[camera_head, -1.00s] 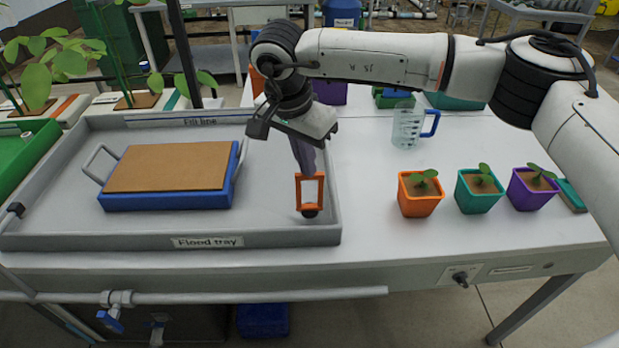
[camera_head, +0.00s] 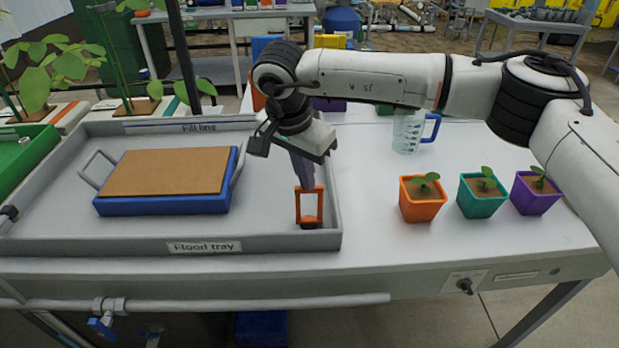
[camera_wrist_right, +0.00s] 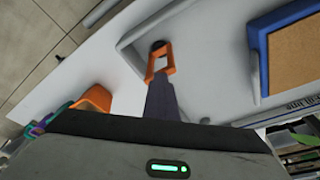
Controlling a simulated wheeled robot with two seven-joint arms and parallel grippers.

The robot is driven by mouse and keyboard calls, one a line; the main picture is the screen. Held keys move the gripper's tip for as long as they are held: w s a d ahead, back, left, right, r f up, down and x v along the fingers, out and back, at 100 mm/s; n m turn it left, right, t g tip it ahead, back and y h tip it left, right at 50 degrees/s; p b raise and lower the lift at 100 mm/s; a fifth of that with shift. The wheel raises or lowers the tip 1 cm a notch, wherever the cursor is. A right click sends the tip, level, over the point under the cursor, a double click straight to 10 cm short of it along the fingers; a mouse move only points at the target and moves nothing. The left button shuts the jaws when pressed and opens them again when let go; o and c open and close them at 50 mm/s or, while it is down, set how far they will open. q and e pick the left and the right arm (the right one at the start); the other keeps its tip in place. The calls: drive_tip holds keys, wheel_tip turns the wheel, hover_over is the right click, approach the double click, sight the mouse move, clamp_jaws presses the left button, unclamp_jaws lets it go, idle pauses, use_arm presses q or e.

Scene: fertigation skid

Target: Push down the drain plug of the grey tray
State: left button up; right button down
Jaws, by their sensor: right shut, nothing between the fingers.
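The grey flood tray (camera_head: 60,245) lies on the white bench at the left. My left gripper is not in view.
A blue box with a brown top (camera_head: 165,203) and wire handles sits in the tray. Orange (camera_head: 420,204), teal (camera_head: 480,198) and purple (camera_head: 533,196) seedling pots stand right of the tray. A measuring jug (camera_head: 405,132) stands behind them. Bare bench lies between tray and pots.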

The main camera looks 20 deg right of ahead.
drive_tip(key=shift+s+f, duration=0.35)
drive_tip(key=shift+f, duration=0.45)
drive_tip(key=shift+s+a+r, duration=0.15)
drive_tip(key=shift+s+a, duration=0.15)
drive_tip(key=shift+a, duration=0.25)
drive_tip(key=shift+s+a+r, duration=0.1)
drive_tip(key=shift+s+a, duration=0.2)
drive_tip(key=shift+a, duration=0.2)
drive_tip(key=shift+s+a+r, duration=0.1)
drive_tip(key=shift+s+a, duration=0.05)
drive_tip(key=shift+a, duration=0.15)
drive_tip(key=shift+r, duration=0.15)
drive_tip(key=shift+d, duration=0.1)
wheel_tip(320, 180, up, 10)
hover_over(296, 190)
drive_tip(key=s+a, duration=0.3)
drive_tip(key=s, duration=0.1)
drive_tip(key=shift+s, duration=0.1)
